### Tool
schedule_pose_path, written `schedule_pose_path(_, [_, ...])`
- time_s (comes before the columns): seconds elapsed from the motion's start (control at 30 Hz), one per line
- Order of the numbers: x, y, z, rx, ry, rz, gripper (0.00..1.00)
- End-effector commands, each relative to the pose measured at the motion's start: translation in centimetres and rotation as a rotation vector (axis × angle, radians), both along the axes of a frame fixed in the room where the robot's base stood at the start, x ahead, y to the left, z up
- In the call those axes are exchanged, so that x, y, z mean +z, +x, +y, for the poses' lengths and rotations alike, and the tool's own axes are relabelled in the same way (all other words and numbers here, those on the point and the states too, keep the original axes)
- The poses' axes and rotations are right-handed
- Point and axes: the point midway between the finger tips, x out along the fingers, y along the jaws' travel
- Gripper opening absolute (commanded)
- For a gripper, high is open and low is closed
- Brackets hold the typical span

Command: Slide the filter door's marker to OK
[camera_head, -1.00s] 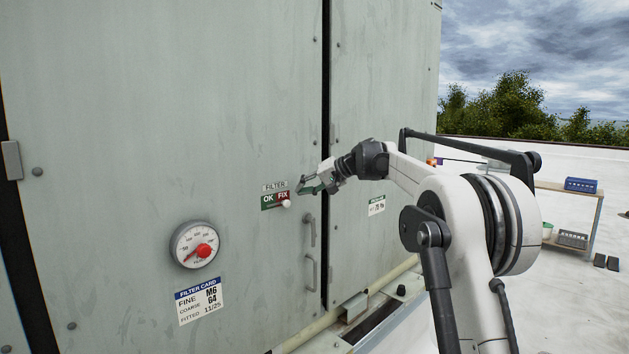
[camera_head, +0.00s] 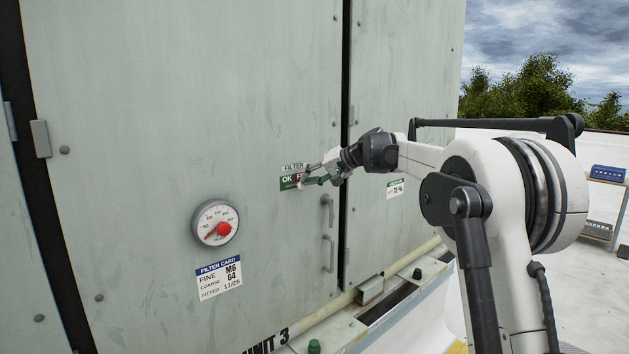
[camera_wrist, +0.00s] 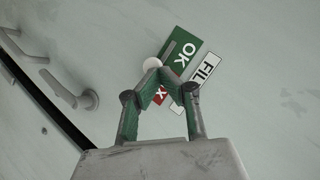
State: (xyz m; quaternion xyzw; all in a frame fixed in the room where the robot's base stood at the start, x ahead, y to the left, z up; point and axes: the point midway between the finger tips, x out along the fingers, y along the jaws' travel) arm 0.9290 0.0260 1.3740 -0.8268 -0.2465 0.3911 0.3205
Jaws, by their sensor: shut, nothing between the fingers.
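The filter sign (camera_head: 287,182) is a small plate on the door with a green OK half at left and a red FIX half at right. The white round marker knob (camera_wrist: 152,63) is just beyond my fingertips in the wrist view; contact cannot be told. My gripper (camera_head: 305,180) is shut and empty, in front of the red half, hiding most of FIX. In the wrist view its green fingers (camera_wrist: 152,71) meet at the tips.
Door handles (camera_head: 328,212) stick out below the sign. A dark door gap (camera_head: 345,150) runs at right.

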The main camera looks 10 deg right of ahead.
Motion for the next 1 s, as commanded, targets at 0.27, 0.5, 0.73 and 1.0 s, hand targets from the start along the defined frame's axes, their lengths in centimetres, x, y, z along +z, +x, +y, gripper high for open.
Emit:
schedule_pose_path(0.27, [-0.1,-1.4,2.4,0.001,-0.001,0.0,0.0])
schedule_pose_path(0.5, [0.0,-1.4,2.4,0.001,-0.001,0.0,0.0])
schedule_pose_path(0.73, [1.3,-1.2,1.7,0.001,-0.001,0.0,0.0])
schedule_pose_path(1.0, [4.0,-2.8,-1.4,0.002,0.0,0.0,0.0])
